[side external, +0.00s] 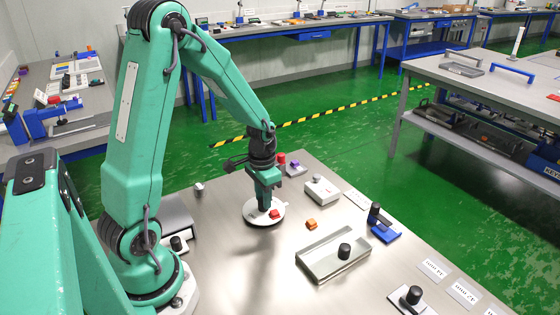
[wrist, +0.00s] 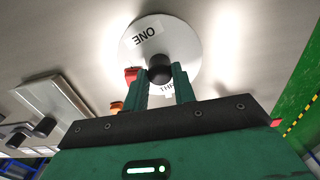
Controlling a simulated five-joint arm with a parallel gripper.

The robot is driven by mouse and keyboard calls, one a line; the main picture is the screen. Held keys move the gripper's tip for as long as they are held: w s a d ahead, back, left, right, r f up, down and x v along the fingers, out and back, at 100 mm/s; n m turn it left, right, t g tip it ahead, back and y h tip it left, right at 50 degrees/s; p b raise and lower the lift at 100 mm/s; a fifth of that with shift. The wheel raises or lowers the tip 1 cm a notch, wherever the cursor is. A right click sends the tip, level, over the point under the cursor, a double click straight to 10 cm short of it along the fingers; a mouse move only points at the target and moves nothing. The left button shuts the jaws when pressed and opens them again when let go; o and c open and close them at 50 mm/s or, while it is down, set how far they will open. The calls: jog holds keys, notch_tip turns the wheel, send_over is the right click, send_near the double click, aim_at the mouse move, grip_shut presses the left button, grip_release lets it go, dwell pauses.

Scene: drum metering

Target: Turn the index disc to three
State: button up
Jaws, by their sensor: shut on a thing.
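The index disc (side external: 252,214) is a round white plate on the steel table. It also shows in the wrist view (wrist: 188,42), with the word ONE upside down near its far rim and the letters THR beside my fingers. The rest of that second word is hidden. A black round knob (wrist: 160,67) stands at the disc's middle. My gripper (side external: 264,206) points down over the disc, its two green fingers closed on the knob. A small red block (side external: 275,214) shows at the disc's edge, and in the wrist view it is left of the knob.
An orange block (side external: 311,224) lies right of the disc. A grey tray (side external: 318,270) with a black knob, a white box (side external: 322,192) and a blue piece (side external: 386,234) stand farther right. A red cylinder (side external: 281,159) is behind my gripper.

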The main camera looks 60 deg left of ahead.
jog(key=shift+m, duration=1.7)
jog(key=o, duration=1)
jog(key=shift+r, duration=0.1)
jog(key=shift+r, duration=3.85)
jog(key=s+d+r+n+t, duration=0.1)
jog(key=s+d+r+t, duration=0.1)
jog(key=s+d+r, duration=0.1)
jog(key=s+d+r+n+t, duration=0.1)
jog(key=s+d+r, duration=0.3)
jog(key=d+r, duration=0.1)
jog(key=s+d+r+n+t, duration=0.1)
jog(key=s+d+r+t, duration=0.1)
jog(key=s+d+r, duration=0.1)
jog(key=shift+s+d+r+t, duration=0.15)
jog(key=shift+s+d+r, duration=0.1)
jog(key=shift+r, duration=0.3)
jog(key=shift+s+d+r+t, duration=0.15)
jog(key=shift+d+r, duration=0.1)
jog(key=shift+r, duration=0.3)
